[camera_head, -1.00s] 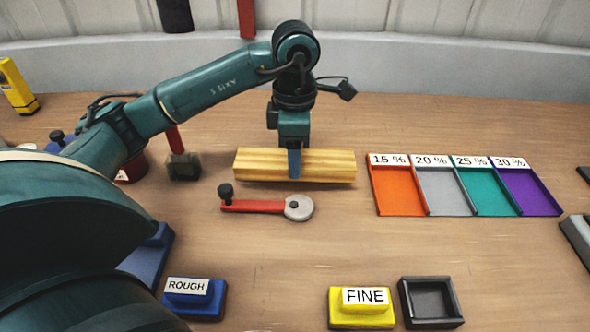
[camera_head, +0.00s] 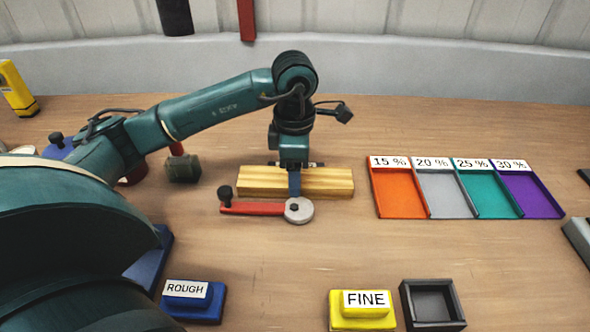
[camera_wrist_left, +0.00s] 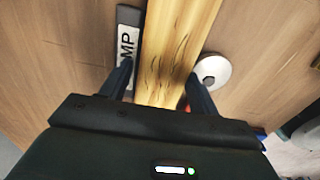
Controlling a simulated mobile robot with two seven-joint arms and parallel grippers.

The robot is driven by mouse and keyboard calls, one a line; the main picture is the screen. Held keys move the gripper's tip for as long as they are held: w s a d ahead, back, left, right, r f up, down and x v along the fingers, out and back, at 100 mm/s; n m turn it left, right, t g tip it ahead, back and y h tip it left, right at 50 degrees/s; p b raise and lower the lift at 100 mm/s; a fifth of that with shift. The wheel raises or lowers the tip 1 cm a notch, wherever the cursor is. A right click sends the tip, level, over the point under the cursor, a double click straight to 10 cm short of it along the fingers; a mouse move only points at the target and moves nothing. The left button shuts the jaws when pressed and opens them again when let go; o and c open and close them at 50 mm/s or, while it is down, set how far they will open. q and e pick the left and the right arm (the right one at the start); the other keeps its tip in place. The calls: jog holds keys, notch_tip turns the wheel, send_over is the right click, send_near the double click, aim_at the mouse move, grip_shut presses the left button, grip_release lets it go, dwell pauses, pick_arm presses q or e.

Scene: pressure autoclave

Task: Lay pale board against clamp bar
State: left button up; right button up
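The pale board (camera_head: 328,183) is a long striped wooden block lying crosswise, at or very near table height. My left gripper (camera_head: 295,184) points straight down at its middle, one finger in front of it. In the left wrist view the board (camera_wrist_left: 175,45) runs between the two fingers (camera_wrist_left: 160,82), which look closed on its sides. The clamp bar (camera_wrist_left: 127,45), dark with a partly hidden label ending in "MP", lies along the board's far side. A narrow strip of wood colour seems to separate them; contact is unclear. My right gripper is not in view.
A red lever with a grey disc (camera_head: 304,214) lies just in front of the board. Coloured percent trays (camera_head: 430,208) stand to the right. ROUGH (camera_head: 190,310) and FINE (camera_head: 362,322) blocks and a black tray (camera_head: 410,312) are at the front.

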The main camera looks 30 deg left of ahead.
pick_arm(q)
jog(key=shift+o, duration=0.7)
jog(key=shift+s+d+f, duration=0.2)
jog(key=shift+s+f, duration=0.1)
jog(key=shift+f, duration=0.1)
jog(key=shift+r, duration=0.1)
jog(key=shift+r+p, duration=0.3)
jog(key=shift+p, duration=0.05)
notch_tip(320, 180, up, 12)
jog(key=p, duration=0.1)
jog(key=shift+w, duration=0.15)
jog(key=shift+a+r, duration=0.1)
